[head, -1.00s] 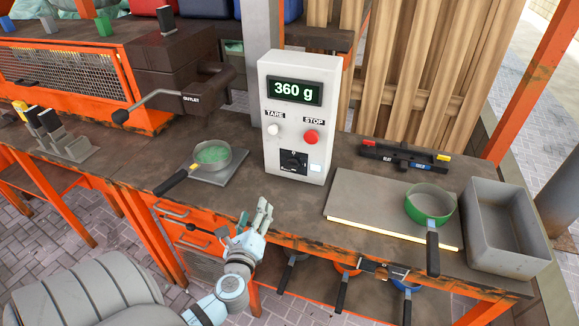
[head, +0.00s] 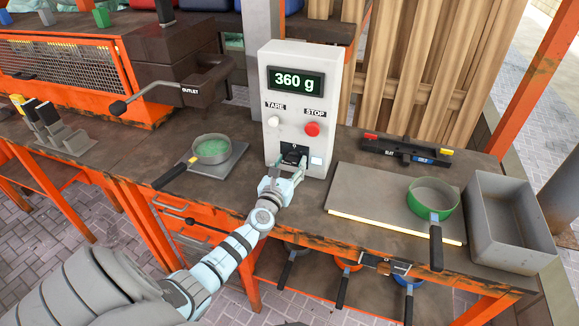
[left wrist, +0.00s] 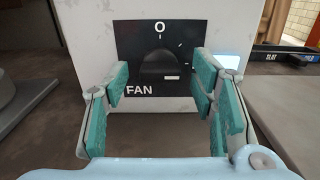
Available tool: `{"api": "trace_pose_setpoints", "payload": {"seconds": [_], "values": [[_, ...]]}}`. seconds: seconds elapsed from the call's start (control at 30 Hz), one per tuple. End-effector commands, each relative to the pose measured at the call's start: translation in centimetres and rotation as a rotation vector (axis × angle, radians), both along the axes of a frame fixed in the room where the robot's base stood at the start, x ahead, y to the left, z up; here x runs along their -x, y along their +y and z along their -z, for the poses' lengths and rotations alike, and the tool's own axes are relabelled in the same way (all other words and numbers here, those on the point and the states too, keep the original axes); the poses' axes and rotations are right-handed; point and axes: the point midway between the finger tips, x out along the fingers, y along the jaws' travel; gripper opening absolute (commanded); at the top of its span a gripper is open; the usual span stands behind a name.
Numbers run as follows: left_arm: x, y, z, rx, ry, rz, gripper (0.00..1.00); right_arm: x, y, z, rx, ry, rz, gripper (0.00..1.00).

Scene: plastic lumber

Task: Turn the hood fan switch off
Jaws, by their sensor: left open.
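The fan switch is a black rotary knob (left wrist: 160,66) on a black plate marked FAN, with an O at the top and tick marks to the right. In the left wrist view a pale mark on the knob points to the lower right, away from the O. The plate (head: 294,147) sits low on the front of the white control box (head: 290,62). My left gripper (left wrist: 158,105) is open and empty, its green-padded fingers on either side of the knob and apart from it. In the head view the left gripper (head: 285,172) is right in front of the plate. My right gripper is not in view.
The box has a 360 g display (head: 296,82), a white TARE button (head: 274,122) and a red STOP button (head: 312,130). A pan of green material (head: 212,147) stands left. A green-rimmed pan (head: 432,196) on a grey plate (head: 365,211) and a grey bin (head: 526,248) stand right.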

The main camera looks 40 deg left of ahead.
Motion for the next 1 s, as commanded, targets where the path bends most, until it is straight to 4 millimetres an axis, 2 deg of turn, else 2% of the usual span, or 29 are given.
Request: {"api": "trace_pose_setpoints", "payload": {"seconds": [0.17,0.47,0.77,1.0], "values": [[0.01,0.00,-0.06,0.000,0.000,0.000,0.52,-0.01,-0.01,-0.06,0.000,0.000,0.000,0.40],[0.04,0.00,-0.05,0.000,0.000,0.000,0.04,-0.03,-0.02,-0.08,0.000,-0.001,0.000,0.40],[0.06,-0.01,-0.01,0.026,-0.009,0.000,0.04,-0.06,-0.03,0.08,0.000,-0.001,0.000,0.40],[0.08,0.01,0.08,0.132,-0.046,0.000,0.04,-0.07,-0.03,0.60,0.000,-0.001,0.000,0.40]]}}
